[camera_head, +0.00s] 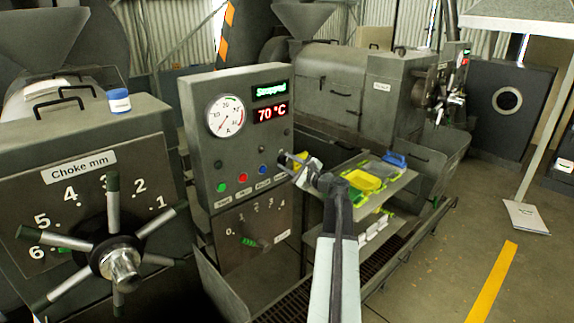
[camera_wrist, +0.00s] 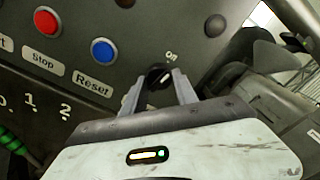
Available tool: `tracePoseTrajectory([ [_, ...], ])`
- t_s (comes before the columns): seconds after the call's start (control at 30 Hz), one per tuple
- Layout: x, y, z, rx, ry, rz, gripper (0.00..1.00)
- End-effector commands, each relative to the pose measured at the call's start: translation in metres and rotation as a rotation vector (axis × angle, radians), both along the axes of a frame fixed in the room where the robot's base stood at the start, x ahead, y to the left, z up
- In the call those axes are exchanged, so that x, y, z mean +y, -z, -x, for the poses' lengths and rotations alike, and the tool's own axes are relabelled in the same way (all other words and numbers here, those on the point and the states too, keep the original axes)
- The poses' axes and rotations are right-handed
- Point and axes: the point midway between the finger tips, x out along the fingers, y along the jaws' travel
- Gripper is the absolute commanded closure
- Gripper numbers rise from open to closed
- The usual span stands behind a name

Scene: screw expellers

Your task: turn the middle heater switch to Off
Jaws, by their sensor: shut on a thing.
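My gripper (camera_wrist: 159,88) is shut on this knob, with one finger on each side. A pale mark shows on the knob, but I cannot tell which setting it points at. In the head view my gripper (camera_head: 288,166) reaches the panel's right edge, right of the blue button, and hides most of the knob.
A red button (camera_wrist: 46,21) and a blue button (camera_wrist: 103,50) sit left of the knob. The panel display reads "Stopped" and 70 °C. A large spoked choke wheel (camera_head: 118,262) is at front left.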

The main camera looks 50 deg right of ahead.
Motion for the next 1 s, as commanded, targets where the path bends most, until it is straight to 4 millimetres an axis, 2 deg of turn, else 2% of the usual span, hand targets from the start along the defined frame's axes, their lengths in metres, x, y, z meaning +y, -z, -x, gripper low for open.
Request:
tracePoseTrajectory([
  [0.4, -0.0011, -0.0026, -0.0014, 0.011, 0.003, 0.24, 1.0],
  [1.0, -0.0027, -0.0025, -0.0004, 0.017, 0.006, 0.303, 1.0],
])
